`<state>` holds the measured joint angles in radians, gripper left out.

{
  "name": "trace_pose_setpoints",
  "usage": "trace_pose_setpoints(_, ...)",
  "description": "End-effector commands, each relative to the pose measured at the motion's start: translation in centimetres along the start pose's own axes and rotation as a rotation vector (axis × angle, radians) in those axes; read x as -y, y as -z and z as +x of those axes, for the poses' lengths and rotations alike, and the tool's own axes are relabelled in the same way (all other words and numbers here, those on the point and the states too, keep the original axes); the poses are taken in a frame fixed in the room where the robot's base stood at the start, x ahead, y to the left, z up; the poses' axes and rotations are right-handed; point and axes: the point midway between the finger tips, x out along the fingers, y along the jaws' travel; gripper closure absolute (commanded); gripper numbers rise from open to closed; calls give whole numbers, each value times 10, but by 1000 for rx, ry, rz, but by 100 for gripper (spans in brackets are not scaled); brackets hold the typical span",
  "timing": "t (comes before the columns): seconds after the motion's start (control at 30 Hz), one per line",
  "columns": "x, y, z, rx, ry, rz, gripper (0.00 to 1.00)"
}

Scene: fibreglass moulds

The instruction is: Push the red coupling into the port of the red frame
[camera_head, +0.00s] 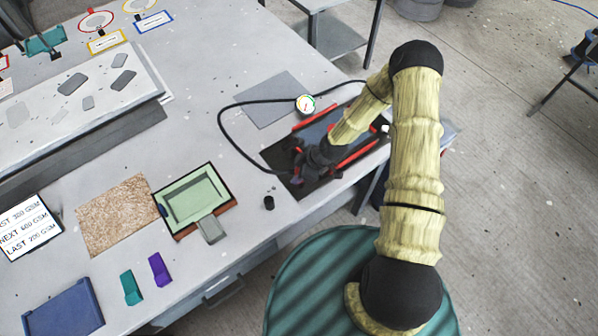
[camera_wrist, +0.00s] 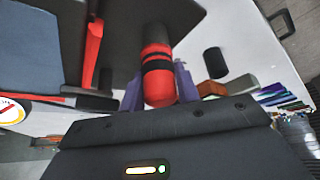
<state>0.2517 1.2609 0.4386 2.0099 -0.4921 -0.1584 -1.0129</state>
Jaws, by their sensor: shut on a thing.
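The red coupling (camera_wrist: 158,88) has a black band and a dark upper end in the wrist view. My gripper (camera_wrist: 160,84) is shut on it, with a purple finger on each side. In the head view my gripper (camera_head: 308,160) is low over the dark sheet, and my wrist hides most of the coupling. The red frame (camera_head: 362,153) lies on the dark sheet beside my gripper. In the wrist view a red bar of the frame (camera_wrist: 93,45) stands left of the coupling, apart from it. I cannot make out the port.
A black hose (camera_head: 220,118) loops over the table to a round gauge (camera_head: 306,104). A small black cylinder (camera_head: 269,202) stands near the table's front edge. A green mould (camera_head: 192,198) lies left of it. A grey sheet (camera_head: 273,100) lies flat behind.

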Motion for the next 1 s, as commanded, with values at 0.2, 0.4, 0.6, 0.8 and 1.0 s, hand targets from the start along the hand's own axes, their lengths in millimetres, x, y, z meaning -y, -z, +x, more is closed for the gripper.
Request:
trace_pose_setpoints(0.2, 0, 0, 0, 0, 0, 0, 43)
trace_pose_setpoints(0.4, -1, -2, -1, 0, -2, 4, 43)
trace_pose_setpoints(0.6, -2, -2, -8, 0, -3, 3, 43)
trace_pose_setpoints(0.8, -2, -3, -32, 0, -6, 3, 43)
trace_pose_setpoints(1.0, -2, -3, -65, 0, -7, 4, 43)
